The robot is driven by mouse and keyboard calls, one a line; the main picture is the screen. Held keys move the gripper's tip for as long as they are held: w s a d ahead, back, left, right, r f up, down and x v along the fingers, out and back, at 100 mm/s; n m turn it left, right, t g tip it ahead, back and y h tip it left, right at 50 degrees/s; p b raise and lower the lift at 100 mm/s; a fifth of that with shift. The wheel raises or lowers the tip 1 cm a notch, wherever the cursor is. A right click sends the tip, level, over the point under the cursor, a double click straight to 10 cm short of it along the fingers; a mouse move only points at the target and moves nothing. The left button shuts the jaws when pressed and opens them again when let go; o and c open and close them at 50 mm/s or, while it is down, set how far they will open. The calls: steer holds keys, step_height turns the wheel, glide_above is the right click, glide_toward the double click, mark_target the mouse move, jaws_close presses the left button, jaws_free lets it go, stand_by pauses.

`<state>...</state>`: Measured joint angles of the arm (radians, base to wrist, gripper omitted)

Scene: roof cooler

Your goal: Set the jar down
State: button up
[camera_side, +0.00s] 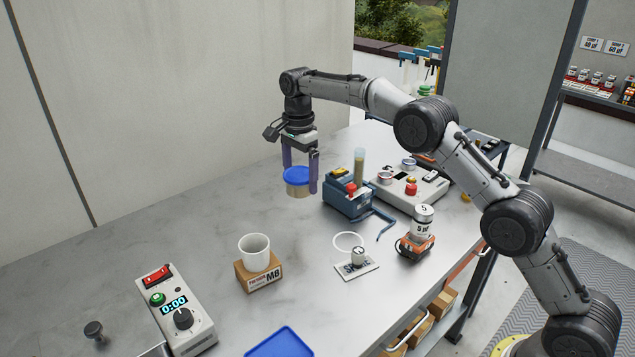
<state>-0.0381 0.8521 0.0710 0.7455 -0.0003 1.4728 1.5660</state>
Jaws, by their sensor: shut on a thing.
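The jar (298,189) has a blue lid and a tan body. My gripper (301,178) is shut on the jar, one finger on each side near the lid. The jar looks upright. It hangs over the grey table (190,225), toward its back middle. I cannot tell exactly how far its base is above the surface.
A white cup (255,252) stands on a cardboard box (258,278). A timer box (176,309) and a blue tray (279,343) are at the front. A blue device (348,197) stands right of the jar, near a control panel (410,188). The table left of the jar is clear.

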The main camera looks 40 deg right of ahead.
mark_target(289, 169)
steer(key=w+m, duration=0.2)
steer(key=m, duration=0.1)
steer(key=w+a+f+m, duration=0.1)
steer(key=m, duration=0.1)
steer(key=shift+w+a+f+m, duration=0.2)
steer(key=shift+f+m, duration=0.85)
steer(key=shift+f, duration=0.35)
steer(key=shift+w+a+f+m, duration=0.15)
steer(key=shift+w+f+m, duration=0.1)
steer(key=shift+f+m, duration=0.95)
steer(key=shift+w+a+f+m, duration=0.2)
steer(key=shift+f+m, duration=0.65)
steer(key=shift+f, duration=0.7)
steer(key=shift+f, duration=0.55)
steer(key=o, duration=1.2)
steer(key=shift+f, duration=0.1)
